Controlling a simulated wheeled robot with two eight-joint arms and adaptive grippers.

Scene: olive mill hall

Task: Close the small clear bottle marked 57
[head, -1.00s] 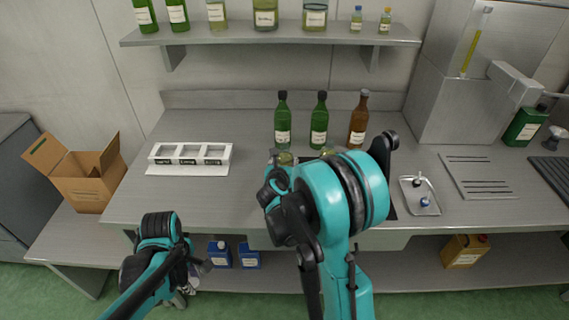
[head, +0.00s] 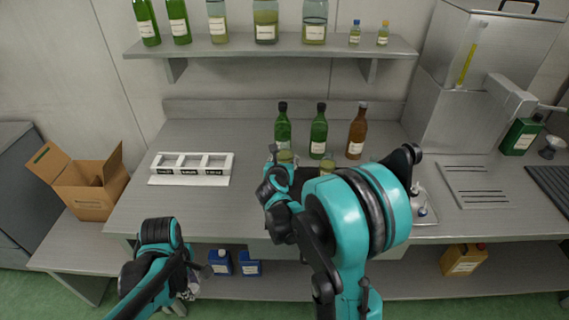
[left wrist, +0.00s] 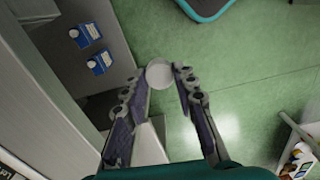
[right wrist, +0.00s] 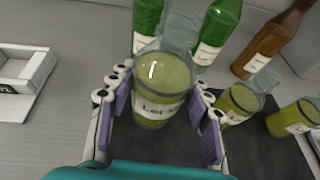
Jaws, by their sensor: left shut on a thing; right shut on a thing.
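A small clear bottle with yellow-green liquid (right wrist: 162,85) is between the fingers of my right gripper (right wrist: 158,100). Its white label begins "Lot 5"; the rest is hidden or unclear. In the head view, my right gripper (head: 276,167) is over the bench by the green bottles, partly hidden by my arm. My left gripper (left wrist: 162,77) is shut on a pale round cap (left wrist: 159,74) at its fingertips. In the head view, my left gripper (head: 190,286) is low, in front of the bench.
Two more small liquid-filled bottles (right wrist: 238,102) (right wrist: 292,118) stand right of the held one. Green bottles (head: 319,132) and a brown bottle (head: 357,132) stand behind. A white rack (head: 190,168) is left on the bench; a metal tray (head: 428,216) is right, partly behind my arm.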

